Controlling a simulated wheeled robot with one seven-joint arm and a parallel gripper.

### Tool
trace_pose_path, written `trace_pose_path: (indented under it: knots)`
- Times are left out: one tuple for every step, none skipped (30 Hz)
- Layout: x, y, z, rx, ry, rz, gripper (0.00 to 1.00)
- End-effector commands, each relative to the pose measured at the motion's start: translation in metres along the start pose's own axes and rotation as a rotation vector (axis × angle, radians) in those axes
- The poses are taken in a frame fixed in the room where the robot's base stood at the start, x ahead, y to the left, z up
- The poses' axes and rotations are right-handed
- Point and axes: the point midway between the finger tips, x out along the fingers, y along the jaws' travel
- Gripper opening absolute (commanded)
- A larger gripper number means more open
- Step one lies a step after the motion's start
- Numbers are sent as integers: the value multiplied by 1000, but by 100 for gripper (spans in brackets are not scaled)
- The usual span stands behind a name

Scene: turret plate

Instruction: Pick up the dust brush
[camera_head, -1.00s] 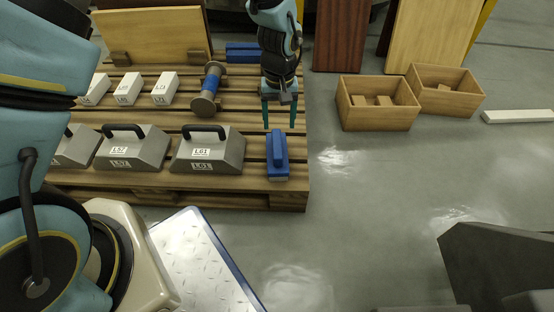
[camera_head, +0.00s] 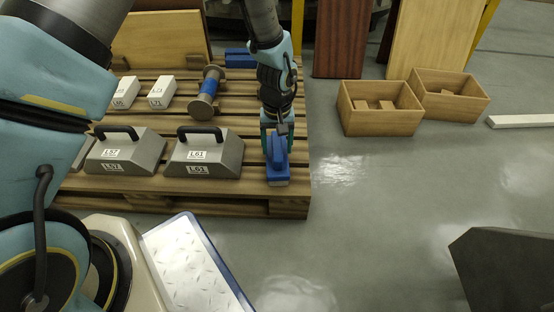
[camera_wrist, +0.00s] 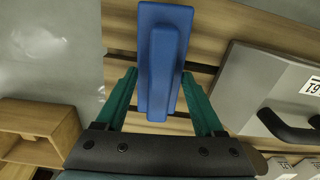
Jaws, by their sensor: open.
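The dust brush (camera_head: 278,166) is blue with a raised blue grip and a pale lower edge. It lies on the right front corner of the wooden pallet (camera_head: 240,192). In the wrist view the brush (camera_wrist: 161,62) lies lengthwise between the fingers. My gripper (camera_head: 277,134) is over the far part of the brush, with its green fingers on either side of it. In the wrist view my gripper (camera_wrist: 160,92) is open, with a gap between each finger and the brush. The brush's bristles cannot be made out.
A grey handled block labelled L61 (camera_head: 205,154) stands just left of the brush, and a similar block (camera_head: 125,152) stands beyond it. A blue-and-brown spool (camera_head: 206,94) lies behind. Wooden crates (camera_head: 381,120) stand on the floor at right.

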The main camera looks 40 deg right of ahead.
Motion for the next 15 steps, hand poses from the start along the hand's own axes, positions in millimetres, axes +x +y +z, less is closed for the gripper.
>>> trace_pose_path:
  knots:
    - [0,0,0,0,0,0,70]
    - [0,0,0,0,0,0,67]
    - [0,0,0,0,0,0,62]
    - [0,0,0,0,0,0,59]
    - [0,0,0,0,0,0,55]
    - [0,0,0,0,0,0,51]
    - [0,0,0,-1,0,0,48]
    - [0,0,0,-1,0,0,44]
    - [0,0,0,-1,0,0,40]
    - [0,0,0,-1,0,0,36]
    - [0,0,0,-1,0,0,33]
    - [0,0,0,-1,0,0,28]
    - [0,0,0,-1,0,0,25]
    - [0,0,0,-1,0,0,22]
    - [0,0,0,-1,0,0,17]
